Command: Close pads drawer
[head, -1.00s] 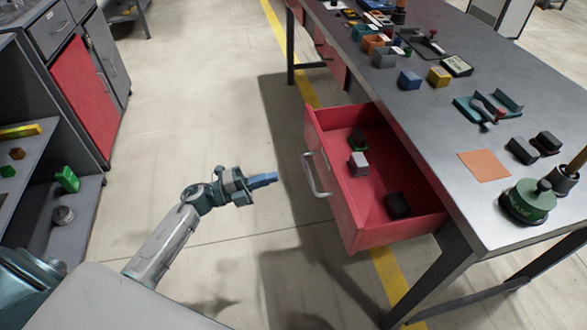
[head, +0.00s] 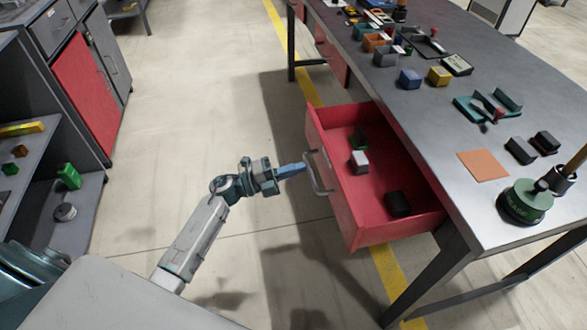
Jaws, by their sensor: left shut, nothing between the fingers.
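The red drawer (head: 345,205) is pulled out from under the grey workbench, its front facing left. My right gripper is not in view.
The workbench top (head: 430,120) carries bins, a green round tool (head: 525,201), dark blocks and an orange mat (head: 484,166). A shelf (head: 85,215) with small items stands at left.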

